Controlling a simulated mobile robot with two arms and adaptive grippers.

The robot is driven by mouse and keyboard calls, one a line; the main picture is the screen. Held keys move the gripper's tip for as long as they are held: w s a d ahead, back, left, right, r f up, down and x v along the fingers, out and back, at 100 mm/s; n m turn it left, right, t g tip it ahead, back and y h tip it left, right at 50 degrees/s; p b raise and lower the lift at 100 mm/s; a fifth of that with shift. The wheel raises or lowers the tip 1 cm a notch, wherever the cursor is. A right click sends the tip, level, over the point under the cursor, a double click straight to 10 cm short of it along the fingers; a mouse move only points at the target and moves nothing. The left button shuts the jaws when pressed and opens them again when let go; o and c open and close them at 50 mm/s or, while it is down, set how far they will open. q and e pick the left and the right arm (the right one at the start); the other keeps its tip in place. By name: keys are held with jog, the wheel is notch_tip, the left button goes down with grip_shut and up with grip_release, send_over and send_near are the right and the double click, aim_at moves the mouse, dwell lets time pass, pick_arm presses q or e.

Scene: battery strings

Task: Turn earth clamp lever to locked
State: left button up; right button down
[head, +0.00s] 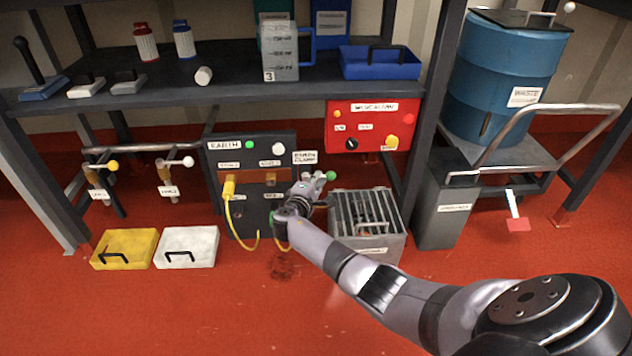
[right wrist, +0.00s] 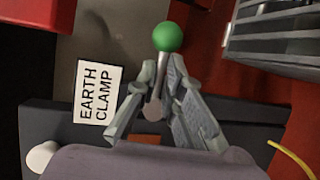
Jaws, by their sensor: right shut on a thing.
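The earth clamp lever (right wrist: 159,75) is a thin grey rod with a green ball knob (right wrist: 168,37) at its end. The green knob also shows in the head view (head: 331,176), beside the dark earth panel (head: 214,160). My right gripper (right wrist: 167,72) is shut on the lever's rod, just below the knob. In the head view my right gripper (head: 310,186) reaches in front of the panel's right edge and hides the lever's base. The white EARTH CLAMP label (right wrist: 98,92) is left of the fingers in the right wrist view. My left gripper is not in view.
A grey slatted crate (head: 380,250) stands just right of my right gripper. A red panel (head: 360,107) hangs above it. A yellow cable (head: 231,215) loops down from the earth panel. Yellow (head: 105,261) and white (head: 168,260) cases lie on the red floor at left.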

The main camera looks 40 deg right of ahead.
jog(key=shift+s+d, duration=0.1)
jog(key=shift+d, duration=0.15)
jog(key=c, duration=1.9)
grip_release()
jog(key=o, duration=0.3)
jog(key=shift+a, duration=0.1)
jog(key=v, duration=1.2)
